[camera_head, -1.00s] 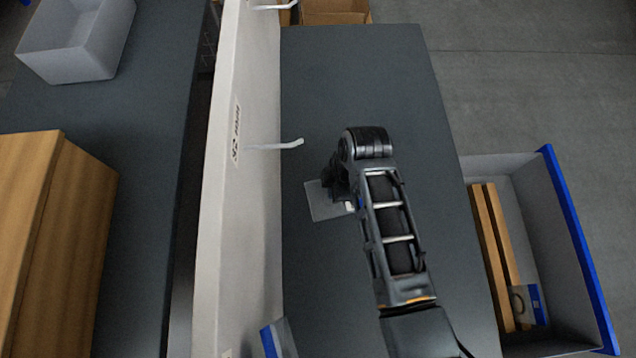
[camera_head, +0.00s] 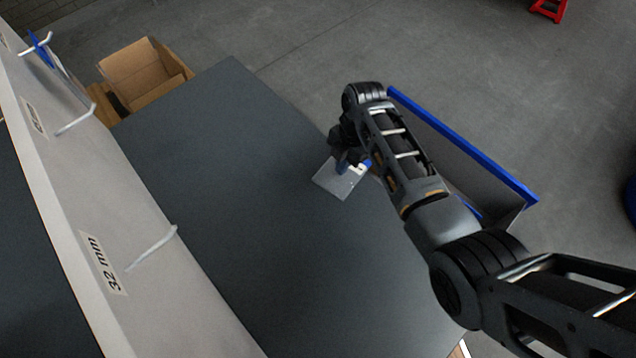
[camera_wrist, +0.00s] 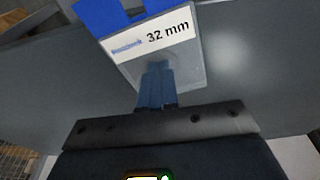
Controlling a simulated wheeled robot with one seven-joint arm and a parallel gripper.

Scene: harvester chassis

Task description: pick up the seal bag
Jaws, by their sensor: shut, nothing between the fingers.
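The seal bag (camera_head: 342,182) is a flat, clear bag with a blue header. In the wrist view the seal bag (camera_wrist: 160,60) shows a white "32 mm" label and the blue header at the top. My gripper (camera_head: 347,163) is at the bag, near the right edge of the dark table. In the wrist view my gripper (camera_wrist: 157,78) has its fingers together, overlapping the clear part of the bag. I see nothing clearly pinched between them. Whether the bag touches the table is unclear.
The dark tabletop (camera_head: 230,180) is mostly clear. A pale panel with hooks (camera_head: 75,215) and a "32 mm" label stands along its left. A blue-rimmed bin (camera_head: 465,150) is right of the table, partly behind my arm. A cardboard box (camera_head: 145,72) is beyond it.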

